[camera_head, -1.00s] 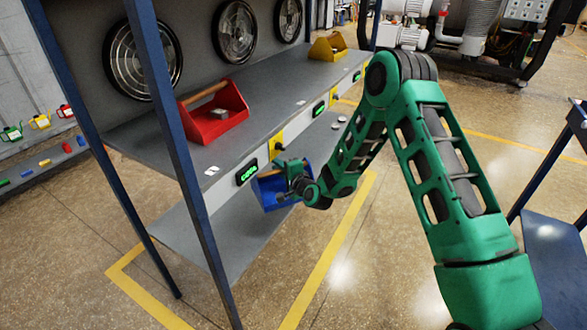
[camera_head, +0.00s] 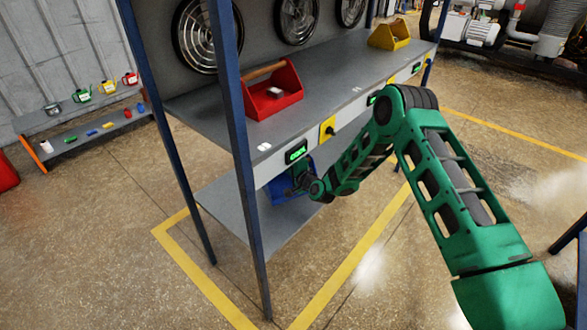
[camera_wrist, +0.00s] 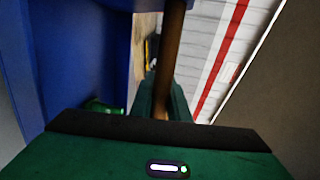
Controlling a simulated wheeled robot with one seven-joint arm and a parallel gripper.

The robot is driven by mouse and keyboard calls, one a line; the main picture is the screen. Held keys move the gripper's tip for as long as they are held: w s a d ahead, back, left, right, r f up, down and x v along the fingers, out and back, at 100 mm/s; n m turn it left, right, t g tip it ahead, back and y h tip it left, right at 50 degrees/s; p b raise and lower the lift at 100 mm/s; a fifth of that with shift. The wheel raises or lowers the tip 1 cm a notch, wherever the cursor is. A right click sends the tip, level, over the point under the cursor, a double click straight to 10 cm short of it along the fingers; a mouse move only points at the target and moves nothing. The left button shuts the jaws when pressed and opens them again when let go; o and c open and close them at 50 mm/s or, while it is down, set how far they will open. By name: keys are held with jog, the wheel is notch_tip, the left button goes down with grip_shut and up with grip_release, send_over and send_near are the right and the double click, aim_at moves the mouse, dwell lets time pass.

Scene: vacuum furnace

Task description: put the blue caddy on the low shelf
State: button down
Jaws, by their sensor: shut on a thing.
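The blue caddy (camera_head: 284,191) is at the front opening between the upper shelf and the grey low shelf (camera_head: 224,205), partly hidden by my arm and the shelf edge. My gripper (camera_head: 305,184) is shut on its handle. In the wrist view, the brown handle (camera_wrist: 172,50) runs between my gripper's fingers (camera_wrist: 165,98), with the caddy's blue wall (camera_wrist: 85,50) to the left. I cannot tell whether the caddy touches the low shelf. The low shelf's left part is bare.
A red caddy (camera_head: 274,97) and a yellow caddy (camera_head: 389,36) stand on the upper shelf. A blue post (camera_head: 243,150) rises at the near corner of the rack. A low bench (camera_head: 85,125) with small items stands at the far left.

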jog(key=w+f, duration=0.1)
jog(key=w+d+f, duration=0.1)
jog(key=w, duration=0.1)
jog(key=w+f, duration=0.1)
jog(key=w, duration=0.1)
jog(key=shift+w+d, duration=0.15)
jog(key=shift+d, duration=0.25)
jog(key=shift+f, duration=2.05)
jog(key=shift+f, duration=0.1)
jog(key=c, duration=1.7)
grip_release()
jog(key=shift+f, duration=0.1)
jog(key=v, duration=1.2)
